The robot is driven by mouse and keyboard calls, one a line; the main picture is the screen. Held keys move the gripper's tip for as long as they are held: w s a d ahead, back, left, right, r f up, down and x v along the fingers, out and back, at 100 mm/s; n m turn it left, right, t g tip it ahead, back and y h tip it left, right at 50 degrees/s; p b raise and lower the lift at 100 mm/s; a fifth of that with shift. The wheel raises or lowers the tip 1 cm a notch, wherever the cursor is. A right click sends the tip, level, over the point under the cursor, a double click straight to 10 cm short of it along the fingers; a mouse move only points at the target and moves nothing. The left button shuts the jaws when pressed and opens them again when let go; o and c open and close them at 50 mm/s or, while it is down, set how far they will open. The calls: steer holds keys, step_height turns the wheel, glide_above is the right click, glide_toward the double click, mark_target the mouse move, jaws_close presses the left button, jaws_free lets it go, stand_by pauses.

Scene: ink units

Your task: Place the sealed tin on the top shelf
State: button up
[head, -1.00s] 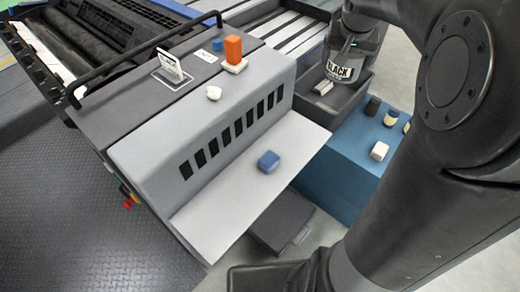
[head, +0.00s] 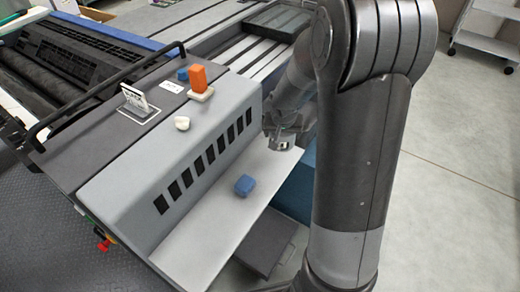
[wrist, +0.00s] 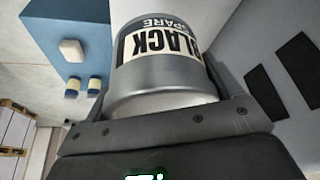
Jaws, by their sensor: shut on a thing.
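The tin (wrist: 160,65), a silvery can with a cream label reading "BLACK" and "SPARE", fills the upper middle of the wrist view. My gripper (wrist: 165,112) is shut on it, with a finger on each side. In the head view my gripper (head: 283,138) is beside the slotted grey machine, above the pale ledge; the tin is not clearly visible there. A pale trolley with shelves (head: 490,42) stands at the upper right of the head view, its top partly cut off. I cannot tell whether it holds the top shelf.
A blue block (head: 244,186) lies on the pale ledge (head: 225,228). An orange block (head: 198,78) and a white lump (head: 182,123) sit on the machine top. The blue cabinet (wrist: 62,25) holds a white block (wrist: 72,50) and small pots. Floor at right is open.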

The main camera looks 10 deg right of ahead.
steer(key=w+a+f, duration=0.2)
steer(key=a, duration=0.1)
steer(key=w+a+f, duration=0.1)
steer(key=a+f, duration=0.1)
steer(key=shift+w+a, duration=0.25)
steer(key=shift+f, duration=1.95)
steer(key=shift+f, duration=0.15)
steer(key=o, duration=1.1)
